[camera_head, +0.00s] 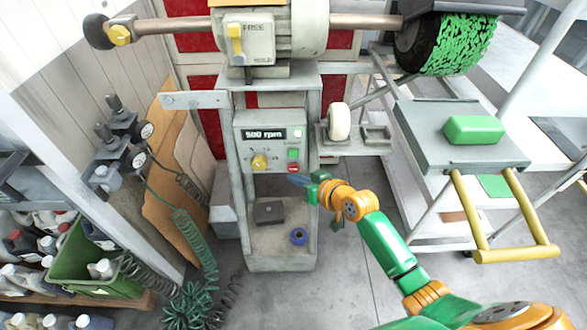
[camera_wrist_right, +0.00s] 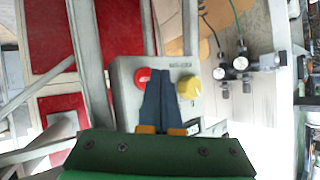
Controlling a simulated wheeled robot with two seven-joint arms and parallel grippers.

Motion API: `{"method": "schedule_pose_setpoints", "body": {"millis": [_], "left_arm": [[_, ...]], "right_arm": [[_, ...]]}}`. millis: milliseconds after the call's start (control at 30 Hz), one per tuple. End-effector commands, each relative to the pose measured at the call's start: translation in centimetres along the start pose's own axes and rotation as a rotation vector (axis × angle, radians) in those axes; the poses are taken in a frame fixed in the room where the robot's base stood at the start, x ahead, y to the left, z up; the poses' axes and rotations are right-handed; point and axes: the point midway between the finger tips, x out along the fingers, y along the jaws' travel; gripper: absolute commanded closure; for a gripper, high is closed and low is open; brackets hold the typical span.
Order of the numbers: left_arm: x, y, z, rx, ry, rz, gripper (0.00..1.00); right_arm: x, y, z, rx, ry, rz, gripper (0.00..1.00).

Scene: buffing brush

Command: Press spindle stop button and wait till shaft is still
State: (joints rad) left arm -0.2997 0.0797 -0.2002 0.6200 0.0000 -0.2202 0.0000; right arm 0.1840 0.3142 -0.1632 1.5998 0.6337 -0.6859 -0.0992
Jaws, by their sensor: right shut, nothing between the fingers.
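The control box (camera_head: 255,131) is on the front of the grey machine stand, and its display (camera_head: 264,134) reads 500 rpm. A red button (camera_head: 293,168) sits at its lower right, below a green button (camera_head: 293,154). A yellow knob (camera_head: 259,162) is to their left. My right gripper (camera_head: 296,180) is shut and empty, with its tips just below the red button. In the right wrist view the shut blue fingers (camera_wrist_right: 160,76) lie between the red button (camera_wrist_right: 142,75) and the yellow knob (camera_wrist_right: 190,88); contact cannot be told. The shaft (camera_head: 365,21) runs across the top with a green-and-black brush (camera_head: 458,43).
A white wheel (camera_head: 339,121) is beside the box. A grey cart (camera_head: 450,150) with a green block (camera_head: 474,130) stands right. Coiled hoses (camera_head: 184,220) hang left. A blue ring (camera_head: 299,236) lies on the stand's low shelf.

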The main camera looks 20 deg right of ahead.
Motion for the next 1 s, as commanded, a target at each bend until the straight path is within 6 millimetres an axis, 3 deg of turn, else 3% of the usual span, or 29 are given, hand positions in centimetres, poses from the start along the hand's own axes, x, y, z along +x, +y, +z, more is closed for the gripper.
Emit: {"method": "schedule_pose_setpoints", "body": {"millis": [1000], "left_arm": [[0.49,0.0,0.06,0.0,0.0,0.0,1.0]], "right_arm": [[0.71,0.5,-0.48,0.0,0.0,0.0,1.0]]}}
